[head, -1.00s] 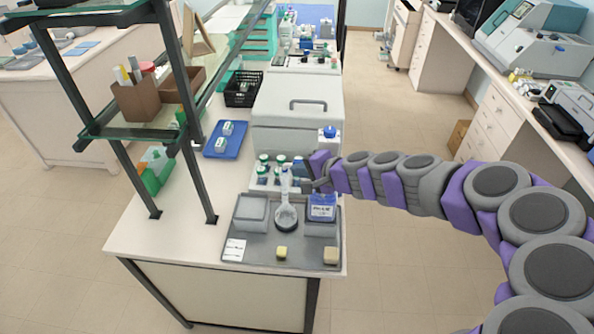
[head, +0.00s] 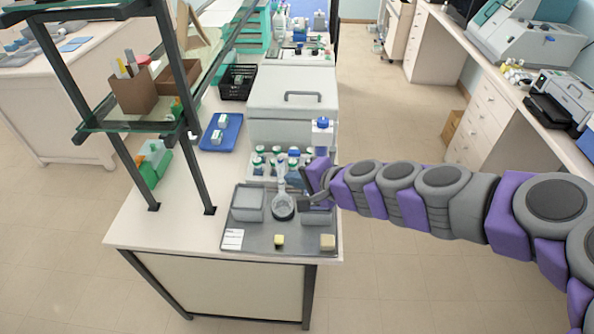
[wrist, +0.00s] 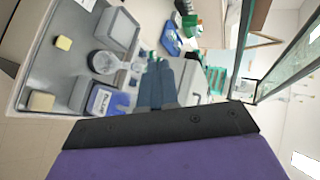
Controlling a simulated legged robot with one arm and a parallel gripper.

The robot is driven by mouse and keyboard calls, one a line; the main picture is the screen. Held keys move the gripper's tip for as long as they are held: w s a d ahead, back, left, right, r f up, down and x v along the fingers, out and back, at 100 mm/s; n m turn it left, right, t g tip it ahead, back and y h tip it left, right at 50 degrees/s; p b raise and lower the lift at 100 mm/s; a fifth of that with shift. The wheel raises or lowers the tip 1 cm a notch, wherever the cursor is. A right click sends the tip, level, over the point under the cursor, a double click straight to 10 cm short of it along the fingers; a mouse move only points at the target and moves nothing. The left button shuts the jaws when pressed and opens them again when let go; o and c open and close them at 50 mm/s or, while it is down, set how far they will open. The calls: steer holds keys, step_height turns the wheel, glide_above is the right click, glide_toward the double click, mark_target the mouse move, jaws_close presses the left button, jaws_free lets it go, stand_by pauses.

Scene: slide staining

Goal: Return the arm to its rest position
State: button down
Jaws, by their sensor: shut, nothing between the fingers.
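My arm reaches in from the right side of the head view, and my gripper (head: 306,191) is over the right side of the grey tray (head: 262,249) on the bench. In the wrist view my gripper (wrist: 157,88) shows as two dark fingers together, with nothing between them. The tray holds a round clear flask (head: 283,207), a grey square dish (head: 246,205), a white label card, and two small yellowish blocks (head: 279,240). A blue-labelled container (wrist: 104,102) shows in the wrist view beside the flask; in the head view my gripper hides it.
Several green- and blue-capped bottles (head: 275,160) stand just behind the tray. Beyond them are a white box with a handle (head: 290,119) and a black basket (head: 238,82). A shelf frame with dark posts (head: 181,120) rises on the left. The floor (head: 400,285) right of the bench is open.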

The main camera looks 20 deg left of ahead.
steer(key=shift+s+d+r, duration=0.1)
steer(key=shift+s+r, duration=0.25)
steer(key=shift+s, duration=0.3)
steer(key=shift+s, duration=0.1)
